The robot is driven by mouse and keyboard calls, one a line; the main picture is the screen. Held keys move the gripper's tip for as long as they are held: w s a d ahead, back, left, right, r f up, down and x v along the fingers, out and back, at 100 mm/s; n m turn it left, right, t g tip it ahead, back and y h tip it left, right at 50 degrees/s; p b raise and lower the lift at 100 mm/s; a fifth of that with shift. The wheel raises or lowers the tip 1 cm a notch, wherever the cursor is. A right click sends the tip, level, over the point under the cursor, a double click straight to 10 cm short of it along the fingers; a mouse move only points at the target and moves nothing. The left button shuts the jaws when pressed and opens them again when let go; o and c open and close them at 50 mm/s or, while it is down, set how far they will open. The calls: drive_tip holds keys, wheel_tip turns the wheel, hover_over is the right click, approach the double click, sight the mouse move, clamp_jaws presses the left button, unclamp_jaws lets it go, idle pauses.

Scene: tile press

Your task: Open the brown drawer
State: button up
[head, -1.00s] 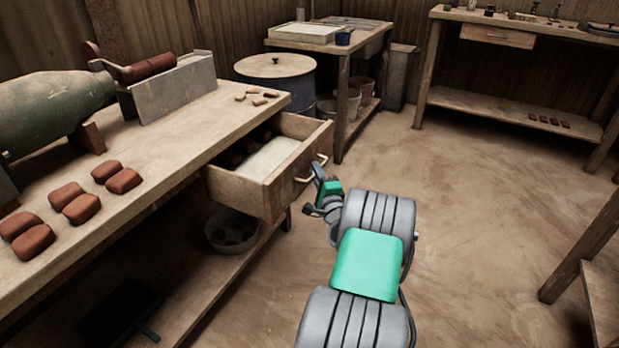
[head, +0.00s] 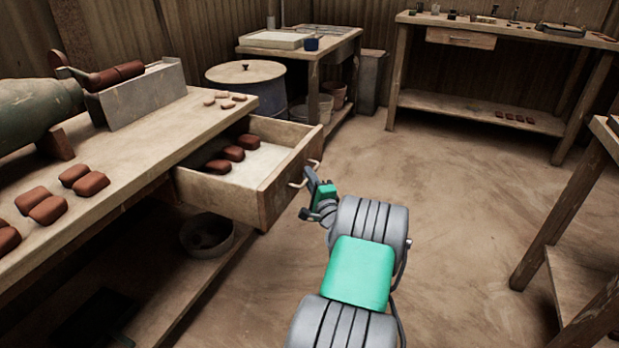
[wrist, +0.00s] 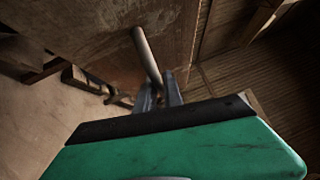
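The brown wooden drawer (head: 278,195) under the left workbench is pulled well out, with its inside showing. Several reddish-brown blocks (head: 233,153) lie in it beside a pale flat area. Its metal bar handle (head: 304,175) is on the front panel; in the wrist view the handle (wrist: 146,55) runs down between my fingers. My gripper (head: 309,180) is at the handle, and its fingers (wrist: 159,92) appear closed around the bar. The exact contact is partly hidden by the gripper body.
The left workbench (head: 130,148) carries several brown blocks, a metal stand and a green tank. A bowl (head: 207,236) sits on its lower shelf. A lidded drum (head: 246,78) stands behind the drawer. Another table (head: 598,125) stands at right. The floor between is clear.

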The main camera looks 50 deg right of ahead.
drive_tip(key=o, duration=0.4)
drive_tip(key=shift+o, duration=0.2)
drive_tip(key=shift+s, duration=0.1)
drive_tip(key=p+v, duration=0.1)
drive_tip(key=v, duration=0.6)
drive_tip(key=shift+s+a, duration=0.2)
drive_tip(key=shift+s, duration=0.1)
